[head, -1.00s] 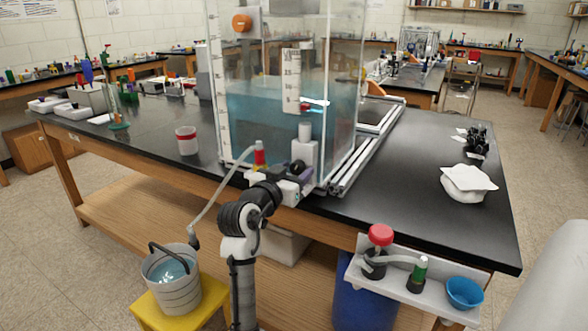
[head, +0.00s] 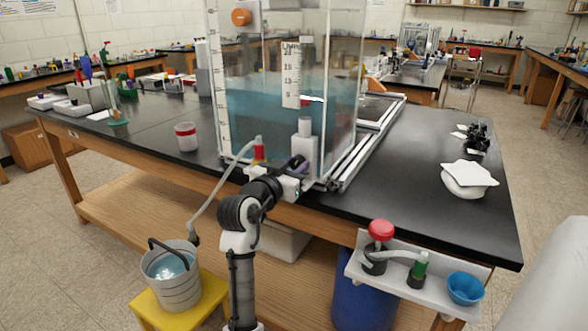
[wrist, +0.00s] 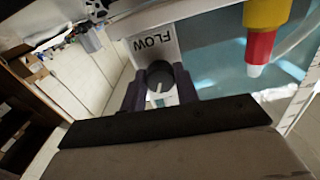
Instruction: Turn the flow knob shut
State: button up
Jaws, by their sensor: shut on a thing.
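The flow knob is a dark round knob (wrist: 160,76) with a pale line across its face, set on a white block below a FLOW label (wrist: 153,43). My gripper (wrist: 158,92) is shut on the knob, with one purple finger on each side of it. In the head view my gripper (head: 298,168) is at the white valve block (head: 305,142) on the front of the clear tank (head: 265,105). There my gripper hides most of the knob. The tank holds blue-green liquid.
A red outlet (head: 259,151) beside my gripper carries a hose (head: 218,183) down to a metal bucket (head: 172,288) on a yellow stool (head: 212,300). A red-banded jar (head: 186,137) stands on the bench to the left. A bracket shelf (head: 440,282) juts out at the front right.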

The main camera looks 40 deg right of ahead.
jog(key=shift+f+m+b, duration=0.25)
jog(key=shift+m+b, duration=0.85)
jog(key=shift+b, duration=0.1)
jog(key=m+b, duration=0.3)
jog(key=shift+w+a+m, duration=0.1)
jog(key=shift+m, duration=0.2)
jog(key=m+b, duration=0.3)
jog(key=shift+r, duration=0.1)
jog(key=shift+r+m+b, duration=0.1)
jog(key=shift+m+b, duration=0.75)
jog(key=shift+m, duration=0.95)
jog(key=o, duration=1)
jog(key=shift+r, duration=0.1)
jog(key=shift+c, duration=0.2)
